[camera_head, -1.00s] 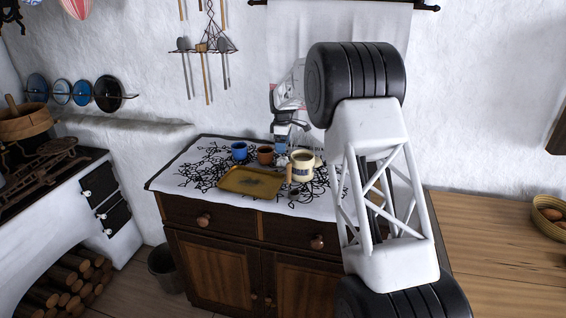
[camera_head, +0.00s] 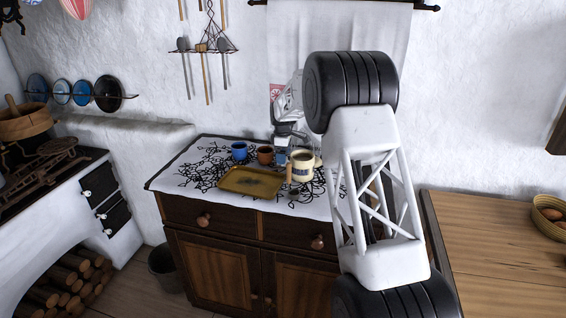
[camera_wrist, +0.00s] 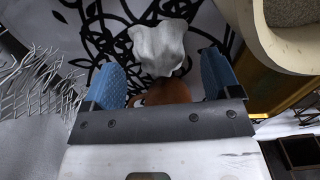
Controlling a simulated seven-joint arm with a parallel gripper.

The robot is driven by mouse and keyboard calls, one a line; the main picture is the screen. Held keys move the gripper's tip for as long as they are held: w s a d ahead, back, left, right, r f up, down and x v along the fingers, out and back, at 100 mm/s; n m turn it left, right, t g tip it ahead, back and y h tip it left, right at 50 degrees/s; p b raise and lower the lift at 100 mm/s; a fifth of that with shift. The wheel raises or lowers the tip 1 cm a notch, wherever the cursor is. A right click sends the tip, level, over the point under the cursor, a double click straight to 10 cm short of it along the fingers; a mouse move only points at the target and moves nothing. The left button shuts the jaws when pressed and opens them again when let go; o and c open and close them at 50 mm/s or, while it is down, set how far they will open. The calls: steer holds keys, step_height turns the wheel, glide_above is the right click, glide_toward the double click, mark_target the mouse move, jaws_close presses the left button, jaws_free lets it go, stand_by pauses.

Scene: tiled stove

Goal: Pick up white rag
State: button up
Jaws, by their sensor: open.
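The white rag (camera_wrist: 158,47) is a small crumpled lump on the black-patterned white cloth in the wrist view. My gripper (camera_wrist: 160,72) is open, with its two blue fingers spread apart. The rag lies just beyond the fingertips, roughly centred between them, and I see no contact. In the head view my gripper (camera_head: 283,156) is low over the cabinet top, behind the cream mug and partly hidden. I cannot make out the rag clearly there.
A cream mug (camera_head: 303,168) stands close to my gripper; its rim (camera_wrist: 262,40) is near the right finger. A yellow tray (camera_head: 250,182), blue mug (camera_head: 239,151) and brown mug (camera_head: 265,155) are nearby. A brown rounded thing (camera_wrist: 165,93) shows between the fingers.

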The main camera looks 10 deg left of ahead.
steer(key=shift+f, duration=0.95)
steer(key=c, duration=1)
steer(key=shift+r, duration=5)
